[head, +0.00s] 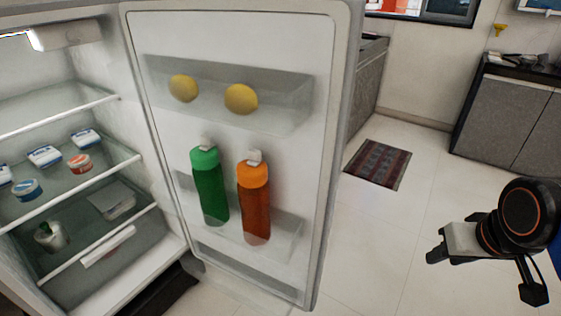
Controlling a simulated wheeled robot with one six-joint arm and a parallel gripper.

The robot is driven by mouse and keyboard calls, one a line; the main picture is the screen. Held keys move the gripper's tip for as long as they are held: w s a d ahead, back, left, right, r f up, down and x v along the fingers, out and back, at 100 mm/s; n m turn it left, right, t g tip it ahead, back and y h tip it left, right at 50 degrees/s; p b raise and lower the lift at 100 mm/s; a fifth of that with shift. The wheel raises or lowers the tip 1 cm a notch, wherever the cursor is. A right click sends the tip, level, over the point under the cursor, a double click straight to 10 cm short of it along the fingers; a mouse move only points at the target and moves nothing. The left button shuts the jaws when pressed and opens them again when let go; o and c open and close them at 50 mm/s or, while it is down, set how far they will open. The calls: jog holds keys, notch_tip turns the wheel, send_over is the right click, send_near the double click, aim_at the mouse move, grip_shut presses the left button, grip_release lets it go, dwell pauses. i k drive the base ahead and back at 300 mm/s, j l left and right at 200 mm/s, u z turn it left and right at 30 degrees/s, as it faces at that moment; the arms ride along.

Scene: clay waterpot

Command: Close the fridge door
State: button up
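The fridge door (240,130) stands wide open, its inner side facing me and its hinge edge to the left against the fridge body. Its free edge is at the right. My gripper (437,246) is at the lower right, in front of the floor and well to the right of the door's free edge. It does not touch the door. Its fingertips are small and dark, and I cannot tell whether they are apart. The open fridge interior (85,180) shows at the left. The outer side of the door is hidden.
Door shelves hold two yellow fruits (240,99), a green bottle (208,185) and an orange bottle (253,200). Fridge shelves hold several small containers (45,156). A patterned mat (378,164) lies on open tiled floor. Grey cabinets (505,115) stand at the back right.

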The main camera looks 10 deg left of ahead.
aim_at(300, 58)
jog(key=i+l, duration=0.65)
jog(key=l, duration=0.15)
jog(key=i+l, duration=0.65)
jog(key=l, duration=0.15)
jog(key=i+l, duration=0.4)
jog(key=i+l+u, duration=0.15)
jog(key=i+l, duration=0.2)
jog(key=l, duration=0.2)
jog(key=i+l, duration=0.35)
jog(key=l, duration=0.2)
jog(key=i+l+u, duration=0.1)
jog(key=u, duration=2.85)
jog(key=k+l+z, duration=0.1)
jog(key=z, duration=0.25)
